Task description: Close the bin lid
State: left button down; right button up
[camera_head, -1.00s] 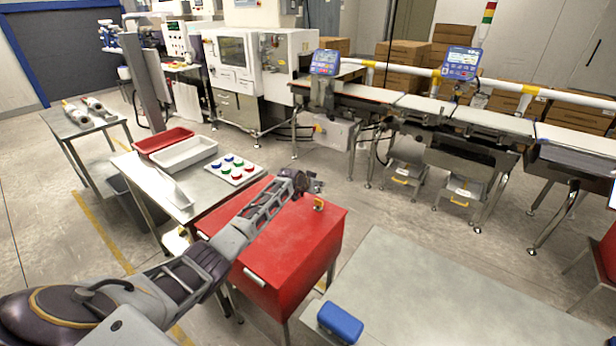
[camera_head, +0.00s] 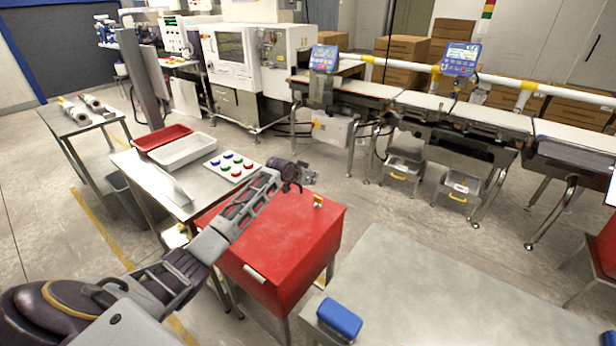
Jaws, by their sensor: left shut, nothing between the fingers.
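The red bin (camera_head: 275,292) stands in the lower middle of the head view. Its flat red lid (camera_head: 285,232) lies level on top, and no gap shows along its visible front and right edges. A small yellow-orange fitting (camera_head: 318,201) sits near the lid's far right corner, and a pale handle (camera_head: 255,273) is on the front face. My left arm reaches across the lid's left part. My left gripper (camera_head: 308,175) is shut and empty by the lid's far edge; whether it touches is unclear. The arm hides the lid's left part. My right gripper is out of view.
A steel table (camera_head: 143,170) with red and white trays and a board of coloured buttons (camera_head: 232,166) stands left of the bin. A grey table (camera_head: 420,285) with a blue block (camera_head: 339,319) is at right. The checkweigher belt (camera_head: 420,102) runs behind. Open floor lies between.

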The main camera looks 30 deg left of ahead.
pick_arm(q)
jog(key=v, duration=0.3)
jog(key=shift+s+r, duration=0.15)
jog(key=shift+r, duration=0.2)
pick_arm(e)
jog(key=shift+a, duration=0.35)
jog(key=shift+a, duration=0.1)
pick_arm(q)
jog(key=shift+r, duration=0.1)
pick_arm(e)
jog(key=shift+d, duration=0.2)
pick_arm(q)
notch_tip(320, 180, up, 9)
jog(key=p, duration=0.9)
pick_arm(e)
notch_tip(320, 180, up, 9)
pick_arm(q)
jog(key=shift+r+p, duration=0.4)
jog(key=shift+p, duration=0.1)
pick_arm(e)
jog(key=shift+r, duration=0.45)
